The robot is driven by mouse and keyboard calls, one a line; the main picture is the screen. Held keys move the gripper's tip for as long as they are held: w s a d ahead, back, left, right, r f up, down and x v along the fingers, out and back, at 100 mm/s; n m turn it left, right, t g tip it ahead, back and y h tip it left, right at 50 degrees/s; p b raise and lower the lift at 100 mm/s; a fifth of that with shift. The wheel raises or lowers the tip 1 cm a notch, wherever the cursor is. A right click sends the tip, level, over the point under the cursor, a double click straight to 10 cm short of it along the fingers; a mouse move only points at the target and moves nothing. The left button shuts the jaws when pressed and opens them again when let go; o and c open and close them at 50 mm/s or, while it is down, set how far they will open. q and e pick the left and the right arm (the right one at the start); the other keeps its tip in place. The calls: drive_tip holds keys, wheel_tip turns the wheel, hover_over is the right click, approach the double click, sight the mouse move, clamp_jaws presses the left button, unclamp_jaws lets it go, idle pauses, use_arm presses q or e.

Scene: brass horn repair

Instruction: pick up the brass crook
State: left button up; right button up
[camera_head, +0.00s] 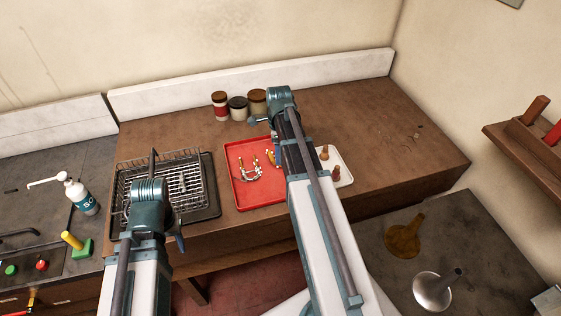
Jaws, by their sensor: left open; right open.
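A red tray (236,150) lies on the brown bench. In it is a curved piece with brass ends and a silvery bend (249,172). A brass-coloured piece (269,157) lies at the tray's right side, partly hidden by my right arm; I cannot tell which of the two is the crook. My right gripper (277,156) is open over the tray's right side, close to the brass piece and mostly hidden by its arm. My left gripper (180,243) is open, low in front of the wire rack, apart from the tray, and only partly visible.
A wire rack in a dark pan (205,210) stands left of the tray. Three jars (238,108) stand behind it. A white tray (345,171) with brown pieces lies right of my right arm. A pump bottle (82,198) stands far left. The bench's right part is clear.

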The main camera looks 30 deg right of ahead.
wheel_tip(320, 180, down, 5)
drive_tip(key=b, duration=0.4)
drive_tip(key=shift+w+d, duration=0.1)
drive_tip(key=shift+w, duration=0.05)
drive_tip(key=shift+r, duration=0.2)
drive_tip(key=shift+c, duration=0.3)
clamp_jaws()
